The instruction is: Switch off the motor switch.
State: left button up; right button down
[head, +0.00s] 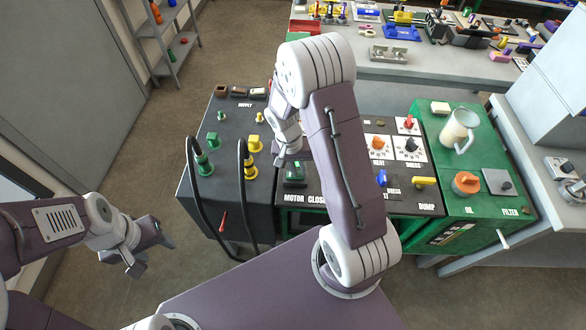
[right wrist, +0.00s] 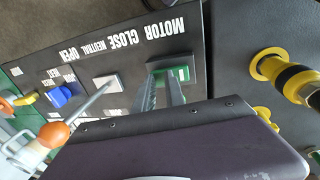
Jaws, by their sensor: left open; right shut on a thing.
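The motor switch (head: 294,173) is a dark rocker with green on it, on the cart's black panel above the word MOTOR. In the right wrist view the motor switch (right wrist: 182,73) shows its green face beside my fingertips. My right gripper (right wrist: 164,76) is shut on it, with both fingers reaching down to its housing; the exact contact is partly hidden. In the head view my right wrist hangs just above the switch, and the fingertips are hard to make out. My left gripper (head: 153,253) is open and empty, left of the cart above the floor.
A lever with an orange knob (right wrist: 54,135) rises from a white plate beside the motor switch. Yellow (head: 252,143) and green hose couplings (head: 203,160) with black hoses stand left of it. A clear jug (head: 458,130) stands on the green cabinet. The floor at left is free.

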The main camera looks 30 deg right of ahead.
pick_arm(q)
jog(key=shift+f, duration=0.15)
pick_arm(e)
jog(key=shift+s+f, duration=0.35)
jog(key=shift+f, duration=0.05)
jog(key=shift+w+a, duration=0.15)
jog(key=shift+w, duration=0.05)
pick_arm(q)
jog(key=shift+d+r, duration=0.2)
jog(key=shift+d, duration=0.15)
pick_arm(e)
jog(key=shift+w, duration=0.15)
jog(key=shift+r, duration=0.1)
